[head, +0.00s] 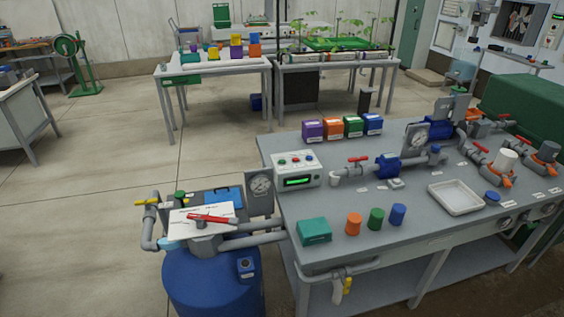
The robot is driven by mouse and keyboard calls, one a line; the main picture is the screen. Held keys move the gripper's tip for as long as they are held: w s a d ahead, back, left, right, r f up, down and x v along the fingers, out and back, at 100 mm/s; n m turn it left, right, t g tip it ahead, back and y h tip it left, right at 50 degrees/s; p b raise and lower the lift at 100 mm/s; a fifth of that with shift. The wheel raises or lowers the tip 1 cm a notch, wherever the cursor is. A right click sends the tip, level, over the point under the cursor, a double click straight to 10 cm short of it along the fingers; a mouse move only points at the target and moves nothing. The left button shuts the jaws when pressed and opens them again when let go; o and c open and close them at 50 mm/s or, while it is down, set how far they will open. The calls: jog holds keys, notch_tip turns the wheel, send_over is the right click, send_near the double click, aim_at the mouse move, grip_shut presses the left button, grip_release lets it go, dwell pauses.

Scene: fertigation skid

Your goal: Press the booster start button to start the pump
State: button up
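The button labels are too small to read, so I cannot tell which one is the booster start. A blue pump (388,167) sits in the pipework right of the box, and a larger blue motor (438,128) stands behind it. Whether either runs cannot be seen. My gripper is not in view.
The floor at left is clear.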

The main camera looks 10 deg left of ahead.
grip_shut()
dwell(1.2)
